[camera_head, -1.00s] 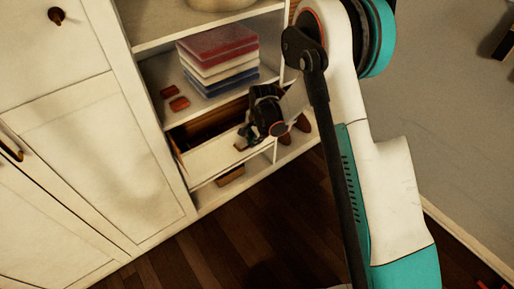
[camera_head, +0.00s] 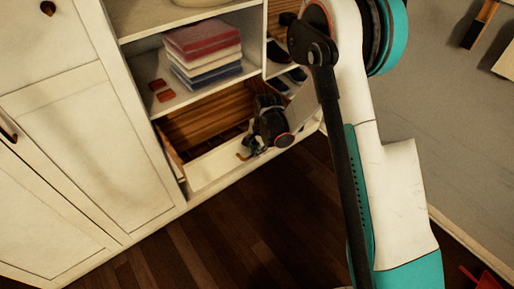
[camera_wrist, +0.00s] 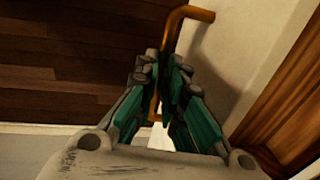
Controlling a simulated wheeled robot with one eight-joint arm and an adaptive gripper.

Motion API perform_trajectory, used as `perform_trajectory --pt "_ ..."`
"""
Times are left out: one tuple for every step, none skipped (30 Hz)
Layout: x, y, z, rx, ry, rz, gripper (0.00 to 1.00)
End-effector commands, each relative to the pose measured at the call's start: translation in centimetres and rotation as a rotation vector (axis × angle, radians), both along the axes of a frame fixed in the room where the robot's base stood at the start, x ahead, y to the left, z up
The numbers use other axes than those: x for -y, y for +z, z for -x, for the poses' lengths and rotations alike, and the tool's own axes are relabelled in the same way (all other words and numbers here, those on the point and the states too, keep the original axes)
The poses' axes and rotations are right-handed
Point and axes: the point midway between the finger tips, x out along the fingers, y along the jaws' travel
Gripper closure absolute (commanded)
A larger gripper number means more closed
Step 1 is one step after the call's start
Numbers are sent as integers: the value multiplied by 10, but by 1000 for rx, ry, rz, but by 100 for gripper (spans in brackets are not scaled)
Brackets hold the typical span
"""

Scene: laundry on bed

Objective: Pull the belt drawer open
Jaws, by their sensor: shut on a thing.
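The belt drawer has a white front (camera_head: 208,170) and brown wooden insides, and stands pulled out of the cabinet under the shelf with the folded stack. Its wooden interior (camera_head: 205,118) shows a wide open space. In the wrist view, a brass bar handle (camera_wrist: 190,12) stands out from the pale drawer front (camera_wrist: 238,55). My gripper (camera_head: 247,150) is at the drawer front. In the wrist view, my gripper (camera_wrist: 166,66) is shut with its fingers on either side of the handle bar. The fingers hide part of the handle.
A folded stack (camera_head: 203,50) in red, white and blue and small red items (camera_head: 161,90) sit on the shelf above. Cabinet doors (camera_head: 70,165) are at left. The dark wooden floor (camera_head: 230,240) in front is clear. A red object (camera_head: 480,278) lies at lower right.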

Motion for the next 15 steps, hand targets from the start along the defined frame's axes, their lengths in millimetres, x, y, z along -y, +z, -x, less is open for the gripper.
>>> perform_trajectory --pt "0 0 0 0 0 0 100" --pt "0 0 0 0 0 0 100" --pt "0 0 0 0 0 0 100" --pt "0 0 0 0 0 0 100" --pt "0 0 0 0 0 0 89" --pt "0 0 0 0 0 0 80" --pt "0 0 0 0 0 0 73" --pt "0 0 0 0 0 0 70" --pt "0 0 0 0 0 0 70" --pt "0 0 0 0 0 0 70" --pt "0 0 0 0 0 0 70" --pt "0 0 0 0 0 0 70" --pt "0 0 0 0 0 0 70" --pt "0 0 0 0 0 0 70" --pt "0 0 0 0 0 0 70"
